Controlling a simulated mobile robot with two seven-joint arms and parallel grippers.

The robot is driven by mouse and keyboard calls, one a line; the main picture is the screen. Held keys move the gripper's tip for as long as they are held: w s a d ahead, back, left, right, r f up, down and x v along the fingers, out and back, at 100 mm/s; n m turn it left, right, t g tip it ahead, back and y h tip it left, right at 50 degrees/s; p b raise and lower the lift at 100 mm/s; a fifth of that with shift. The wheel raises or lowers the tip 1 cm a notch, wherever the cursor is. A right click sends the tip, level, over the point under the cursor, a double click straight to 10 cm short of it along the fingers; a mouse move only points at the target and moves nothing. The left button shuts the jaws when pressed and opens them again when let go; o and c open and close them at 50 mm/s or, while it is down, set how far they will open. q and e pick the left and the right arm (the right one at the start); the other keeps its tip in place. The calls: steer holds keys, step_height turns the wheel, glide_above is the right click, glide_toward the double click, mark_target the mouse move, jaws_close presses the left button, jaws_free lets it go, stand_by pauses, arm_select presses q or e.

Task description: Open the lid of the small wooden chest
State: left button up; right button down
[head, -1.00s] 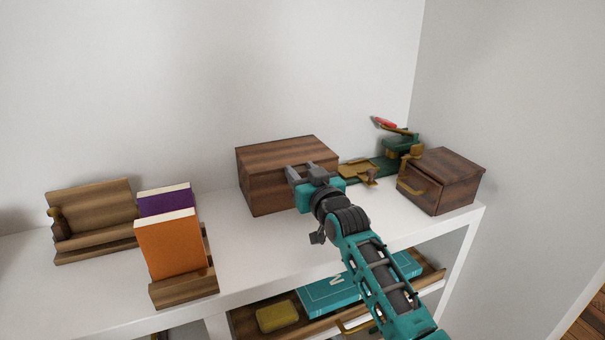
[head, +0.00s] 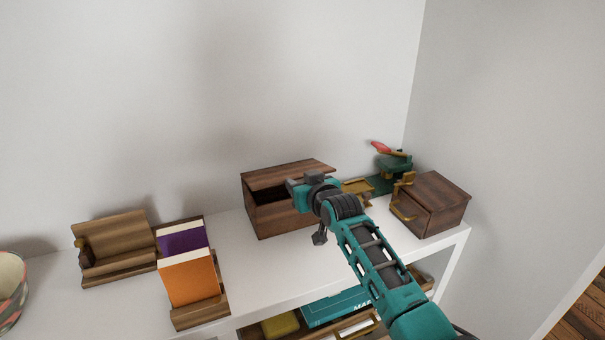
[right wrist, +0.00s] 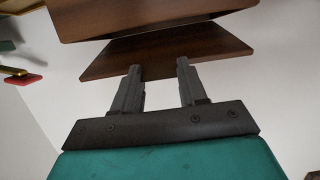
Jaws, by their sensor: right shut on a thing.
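The small wooden chest (head: 275,221) stands on the white shelf against the wall. Its dark striped lid (head: 285,174) is tilted up a little, with a narrow dark gap above the front of the box. My right gripper (head: 303,184) is at the lid's front right edge and is shut on it. In the right wrist view, the two fingers of the right gripper (right wrist: 158,72) meet the edge of the lid (right wrist: 165,50). The gripper hides the chest's front right corner in the head view. My left gripper is out of view.
A brown drawer box (head: 440,205) with a brass handle and a green device (head: 392,165) stand to the right. Books (head: 188,278) and a wooden stand (head: 117,247) are at the left. A patterned pot (head: 10,290) shows at the left edge. White shelf is clear between books and chest.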

steer(key=r+g+p, duration=0.1)
steer(key=p, duration=0.1)
steer(key=w+r+p, duration=0.1)
steer(key=r, duration=0.1)
steer(key=shift+w+a+r+g+h+p, duration=0.1)
steer(key=shift+a+r+g+h+p, duration=0.1)
steer(key=shift+g+h+p, duration=0.2)
steer(key=shift+w+r+p, duration=0.3)
steer(key=shift+r+p, duration=0.05)
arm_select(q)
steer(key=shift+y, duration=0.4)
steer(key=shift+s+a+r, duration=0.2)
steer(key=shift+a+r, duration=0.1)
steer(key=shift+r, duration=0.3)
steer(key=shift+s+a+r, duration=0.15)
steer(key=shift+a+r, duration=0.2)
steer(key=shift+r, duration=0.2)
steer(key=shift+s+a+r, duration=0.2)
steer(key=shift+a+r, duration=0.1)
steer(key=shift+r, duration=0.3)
arm_select(e)
steer(key=shift+w+a+r, duration=0.1)
steer(key=shift+w+r, duration=0.15)
steer(key=shift+r, duration=0.2)
steer(key=shift+w+a+r, duration=0.1)
steer(key=shift+w+r, duration=0.1)
steer(key=shift+r, duration=0.2)
